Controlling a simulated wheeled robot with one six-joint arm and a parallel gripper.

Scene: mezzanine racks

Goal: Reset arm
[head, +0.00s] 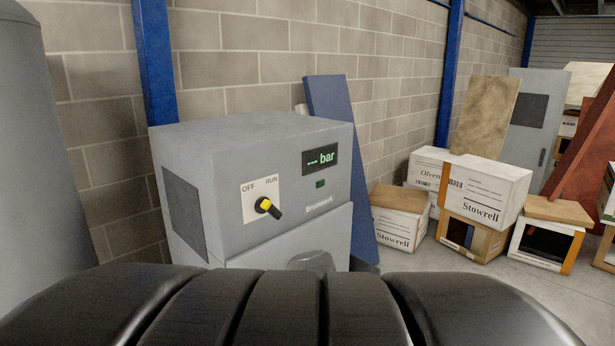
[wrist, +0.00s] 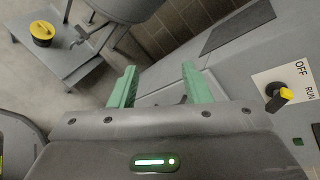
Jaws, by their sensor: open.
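My gripper (wrist: 159,82) shows in the wrist view with its two green fingers spread apart and nothing between them. It is beside the grey machine cabinet (head: 240,185). The cabinet's control plate, marked OFF and RUN, carries a black and yellow knob (head: 267,207). The knob is also at the right of the wrist view (wrist: 279,95), apart from the fingers. Its black part slants down to the right in the head view; I cannot tell which mark is selected. The dark display (head: 320,160) reads "--- bar". In the head view I cannot make out the gripper.
A grey tank (head: 40,140) stands at the left. A blue panel (head: 338,150) leans behind the cabinet. Several Stowrell boxes (head: 484,190) stack at the right, with open floor before them. The wrist view shows a low grey platform (wrist: 70,58) with a yellow-topped object (wrist: 42,33).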

